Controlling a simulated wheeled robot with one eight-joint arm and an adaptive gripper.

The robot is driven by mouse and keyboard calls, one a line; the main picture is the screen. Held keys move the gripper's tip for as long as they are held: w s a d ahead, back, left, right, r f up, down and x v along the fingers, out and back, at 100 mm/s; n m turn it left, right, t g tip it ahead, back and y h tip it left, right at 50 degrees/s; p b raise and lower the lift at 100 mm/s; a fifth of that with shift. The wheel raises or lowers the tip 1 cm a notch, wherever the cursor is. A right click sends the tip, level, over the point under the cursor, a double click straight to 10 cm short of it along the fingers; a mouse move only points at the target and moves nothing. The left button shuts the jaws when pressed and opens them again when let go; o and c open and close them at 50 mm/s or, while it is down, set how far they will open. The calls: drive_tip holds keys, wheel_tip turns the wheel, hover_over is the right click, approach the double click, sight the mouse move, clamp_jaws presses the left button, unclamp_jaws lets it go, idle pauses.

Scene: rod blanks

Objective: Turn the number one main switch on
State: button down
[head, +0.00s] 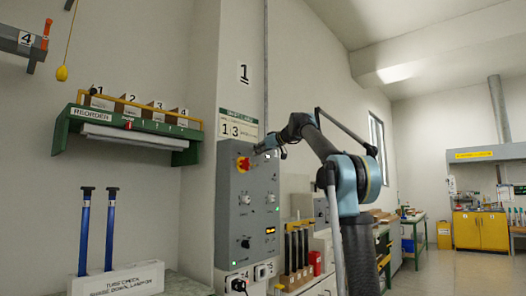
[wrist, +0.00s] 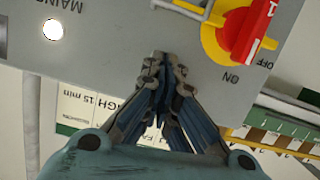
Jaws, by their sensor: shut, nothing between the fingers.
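The number one main switch is a red handle on a yellow round base (head: 243,163), at the upper left of a grey panel (head: 234,205) under the sign "1". In the wrist view the red handle (wrist: 250,30), marked "1", is at the top right, turned aslant. Labels "ON" and "OFF" are beside it; its white mark seems nearer "OFF". A yellow bar (wrist: 190,8) adjoins the base. My gripper (head: 259,151) is beside the panel's top edge; in the wrist view its fingers (wrist: 163,65) are together and empty, left of the switch and apart from it.
A lit white lamp (wrist: 53,29) labelled "MAINS" is on the panel. Other knobs and a small display (head: 270,230) sit lower. A green shelf (head: 130,128) with numbered boxes hangs at left. Blue-handled tools (head: 84,235) stand below it. Open floor (head: 455,272) lies at right.

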sight(253, 160)
drive_tip(key=shift+d+f, duration=0.15)
drive_tip(key=shift+f, duration=0.65)
drive_tip(key=shift+d+f, duration=0.1)
drive_tip(key=shift+f, duration=0.65)
drive_tip(key=shift+f, duration=0.1)
drive_tip(key=shift+d+f, duration=0.1)
drive_tip(key=shift+f, duration=0.65)
